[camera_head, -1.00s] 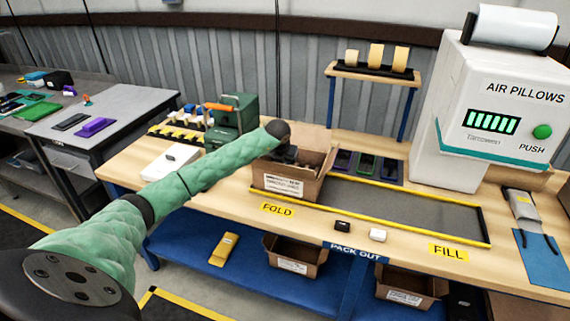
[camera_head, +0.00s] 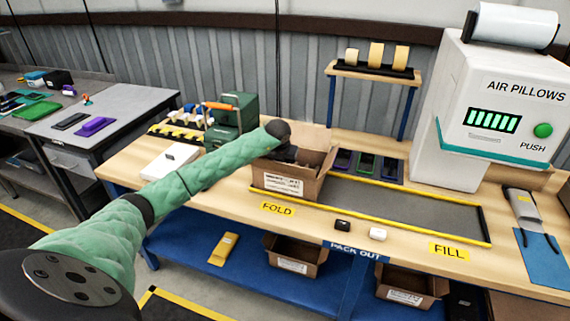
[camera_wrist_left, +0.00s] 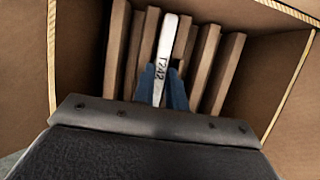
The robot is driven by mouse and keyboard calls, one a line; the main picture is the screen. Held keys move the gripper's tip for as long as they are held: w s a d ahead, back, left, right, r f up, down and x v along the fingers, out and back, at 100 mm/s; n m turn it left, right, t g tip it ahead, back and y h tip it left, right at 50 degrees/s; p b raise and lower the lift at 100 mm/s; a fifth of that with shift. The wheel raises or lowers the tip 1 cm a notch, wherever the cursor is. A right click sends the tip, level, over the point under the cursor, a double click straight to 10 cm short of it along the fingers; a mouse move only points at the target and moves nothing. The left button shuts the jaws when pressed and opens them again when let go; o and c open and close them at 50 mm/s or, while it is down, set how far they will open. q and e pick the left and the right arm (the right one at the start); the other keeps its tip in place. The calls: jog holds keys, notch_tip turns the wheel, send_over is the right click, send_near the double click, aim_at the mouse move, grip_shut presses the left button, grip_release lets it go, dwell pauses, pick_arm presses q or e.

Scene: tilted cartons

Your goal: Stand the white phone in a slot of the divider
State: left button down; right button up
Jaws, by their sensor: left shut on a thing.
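The white phone (camera_wrist_left: 166,45) shows edge-on in the left wrist view, with "T242" on its edge. My left gripper (camera_wrist_left: 164,88) is shut on it, its blue fingers on either side. The phone is among the brown slats of the divider (camera_wrist_left: 233,62), inside the open carton (camera_wrist_left: 290,75); how deep it sits in a slot is hidden. In the head view my left arm reaches into the carton (camera_head: 287,184) on the bench, and my left gripper is hidden there behind the arm and carton wall. My right gripper is not in view.
Coloured phones in a dark tray (camera_head: 366,167) lie right of the carton. A white box (camera_head: 170,160) and a green machine (camera_head: 236,122) stand to its left. A yellow-edged grey mat (camera_head: 405,205) is mostly clear, with the air pillow machine (camera_head: 470,110) behind it.

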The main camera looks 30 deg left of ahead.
pick_arm(q)
jog(key=c, duration=1.3)
grip_release()
jog(key=shift+c, duration=0.2)
jog(key=shift+r, duration=0.1)
